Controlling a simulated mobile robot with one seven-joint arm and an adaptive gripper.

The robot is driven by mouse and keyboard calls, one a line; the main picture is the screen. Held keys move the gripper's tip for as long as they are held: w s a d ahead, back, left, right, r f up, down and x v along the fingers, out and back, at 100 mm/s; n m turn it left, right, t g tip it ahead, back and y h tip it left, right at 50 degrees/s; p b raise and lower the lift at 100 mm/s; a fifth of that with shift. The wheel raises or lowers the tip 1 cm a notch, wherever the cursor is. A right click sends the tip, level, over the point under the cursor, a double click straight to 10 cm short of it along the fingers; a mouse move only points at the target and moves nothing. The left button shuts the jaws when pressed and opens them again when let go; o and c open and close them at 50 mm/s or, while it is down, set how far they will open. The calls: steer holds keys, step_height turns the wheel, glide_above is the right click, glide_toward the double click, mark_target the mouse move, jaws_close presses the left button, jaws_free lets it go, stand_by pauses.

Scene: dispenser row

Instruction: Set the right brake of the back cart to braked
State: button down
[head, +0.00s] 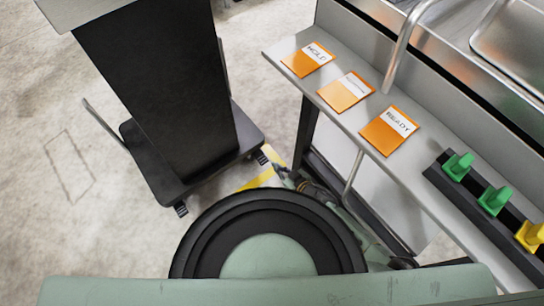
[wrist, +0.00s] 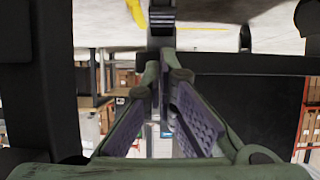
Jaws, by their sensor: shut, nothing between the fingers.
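The back cart (head: 190,95) is a tall dark cart on a low black base at the upper left of the head view. One caster (head: 262,157) shows at its right corner and another (head: 181,210) at its near corner. My gripper (head: 281,170) is low beside the right caster, partly hidden by my own arm. In the wrist view my gripper (wrist: 166,65) is shut and empty, its fingertips just below a dark caster (wrist: 161,16). A gap or contact between them is hard to tell. The brake lever's position is too small to read.
A grey counter (head: 350,118) stands close on the right, with orange cards (head: 345,92) and green dispensers (head: 493,199). Its legs are near my arm. Yellow floor marking (head: 262,180) lies below my gripper. Open floor (head: 60,230) lies to the left.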

steer(key=shift+s+d+f, duration=0.1)
steer(key=shift+s+d, duration=0.5)
steer(key=shift+s, duration=0.25)
steer(key=shift+s+d, duration=0.6)
steer(key=shift+s, duration=0.25)
